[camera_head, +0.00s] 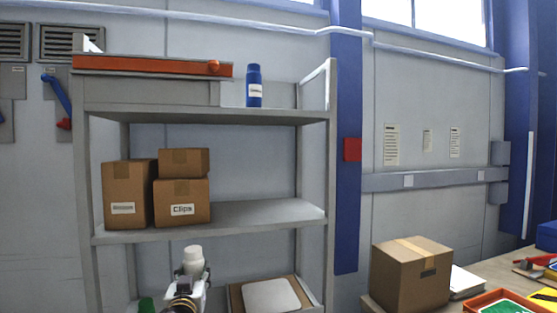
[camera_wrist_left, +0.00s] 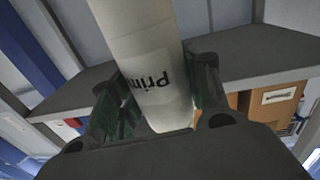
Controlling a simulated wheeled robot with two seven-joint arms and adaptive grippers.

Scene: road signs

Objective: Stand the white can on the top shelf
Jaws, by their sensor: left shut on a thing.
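The white can (camera_head: 193,257) is held upright by my left gripper (camera_head: 190,277), low in front of the shelf unit in the head view. In the left wrist view the white can (camera_wrist_left: 145,45) shows large, with a label reading "Prim", and the left gripper (camera_wrist_left: 155,100) is shut on it from both sides. The top shelf (camera_head: 275,116) is well above the can in the head view. It bears a blue can (camera_head: 254,86) towards its right and a long orange level (camera_head: 150,66) on a grey box on the left. My right gripper is out of view.
The middle shelf (camera_head: 265,214) holds several cardboard boxes (camera_head: 182,201) on its left. A box with a pale lid (camera_head: 270,295) is low down. The top shelf has a narrow clear strip to the right of the blue can. A carton (camera_head: 410,275) stands on the table at right.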

